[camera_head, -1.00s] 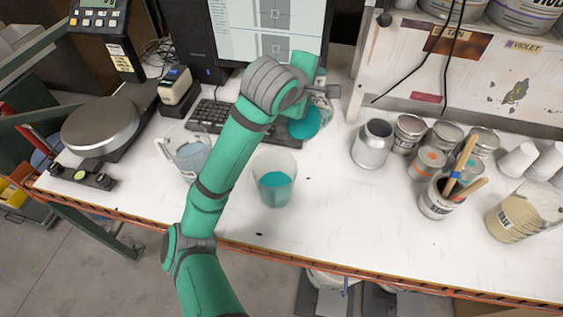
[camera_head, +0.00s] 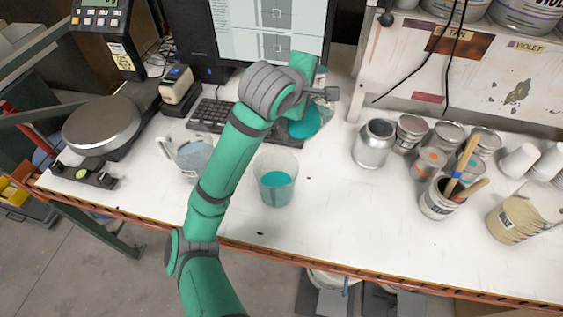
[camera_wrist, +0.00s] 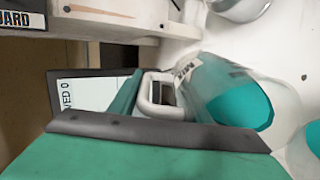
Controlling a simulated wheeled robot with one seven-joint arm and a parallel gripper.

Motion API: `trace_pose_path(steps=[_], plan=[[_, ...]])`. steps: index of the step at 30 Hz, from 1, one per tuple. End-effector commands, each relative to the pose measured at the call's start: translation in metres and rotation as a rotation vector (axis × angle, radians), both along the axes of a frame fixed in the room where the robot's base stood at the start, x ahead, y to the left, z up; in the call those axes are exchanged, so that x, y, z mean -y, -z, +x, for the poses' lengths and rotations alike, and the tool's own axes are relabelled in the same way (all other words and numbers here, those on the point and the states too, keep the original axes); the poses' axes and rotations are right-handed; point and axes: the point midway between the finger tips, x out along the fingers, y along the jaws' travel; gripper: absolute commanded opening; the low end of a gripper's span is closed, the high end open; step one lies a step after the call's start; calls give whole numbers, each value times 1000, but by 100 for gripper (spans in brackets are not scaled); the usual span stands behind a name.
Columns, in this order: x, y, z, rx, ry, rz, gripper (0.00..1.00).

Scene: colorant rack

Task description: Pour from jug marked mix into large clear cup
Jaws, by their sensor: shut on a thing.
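The jug marked mix (camera_head: 304,124) is clear and holds teal liquid. My gripper (camera_head: 316,92) is shut on it and holds it above the table, behind and right of the cup. In the wrist view the jug (camera_wrist: 225,92) looks tilted, with its white-edged handle at my gripper (camera_wrist: 150,108) and part of its label showing. The large clear cup (camera_head: 275,182) stands upright on the table with teal liquid in its lower part. A piece of the cup shows at the right edge of the wrist view (camera_wrist: 314,140). No stream of liquid is visible.
Another clear jug (camera_head: 192,158) stands left of my arm. A silver can (camera_head: 374,145), several paint tins and a brush pot (camera_head: 438,198) stand to the right. A keyboard (camera_head: 210,115) and monitor (camera_head: 268,30) are behind. White table is clear right of the cup.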

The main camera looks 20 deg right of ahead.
Motion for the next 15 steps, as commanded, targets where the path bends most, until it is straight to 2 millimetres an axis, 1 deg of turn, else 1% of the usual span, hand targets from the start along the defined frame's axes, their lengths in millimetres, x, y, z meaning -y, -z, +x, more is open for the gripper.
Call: trace_pose_path(steps=[7,15], plan=[[-1,-3,-1,10,-1,-11,0],[-8,-4,0,16,-7,-18,0]])
